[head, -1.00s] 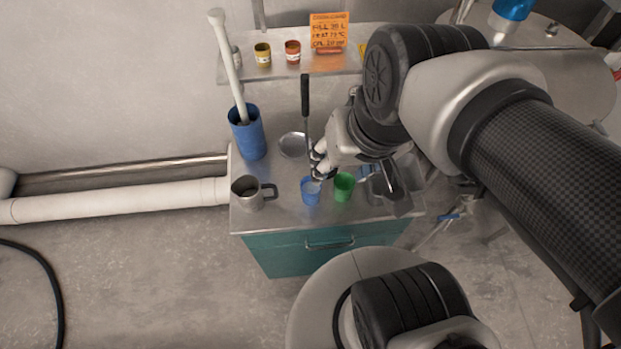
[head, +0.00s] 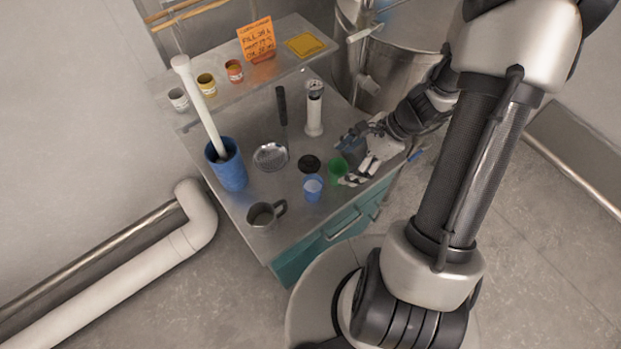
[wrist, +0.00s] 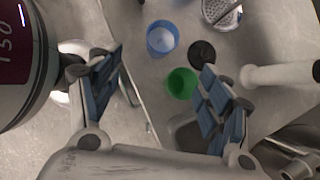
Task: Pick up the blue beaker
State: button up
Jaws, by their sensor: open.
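The blue beaker (head: 313,188) stands upright near the front edge of the metal worktop, between the grey mug and the green beaker (head: 338,170). In the wrist view the blue beaker (wrist: 162,38) lies beyond the fingertips, near the top middle, with the green beaker (wrist: 182,83) closer. My gripper (head: 350,160) is to the right of the blue beaker in the head view, beside the green beaker. In the wrist view my gripper (wrist: 160,82) has its blue-padded fingers spread wide with nothing held between them.
A grey mug (head: 265,216) stands left of the blue beaker. A black disc (head: 309,163) lies just behind it. A round strainer (head: 270,157), a white cylinder (head: 314,110) and a tall blue container (head: 228,168) stand farther back. A shelf (head: 290,40) holds small jars.

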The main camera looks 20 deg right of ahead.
jog(key=b, duration=0.5)
send_over(313, 188)
jog(key=s+d, duration=0.2)
jog(key=s, duration=0.1)
notch_tip(313, 188, down, 10)
jog(key=shift+a+r, duration=0.1)
jog(key=shift+a, duration=0.05)
jog(key=b+x, duration=0.2)
jog(key=x, duration=0.3)
jog(key=shift+w+f, duration=0.1)
jog(key=shift+f, duration=0.15)
jog(key=shift+r, duration=0.1)
jog(key=shift+c, duration=0.3)
jog(key=c, duration=1.2)
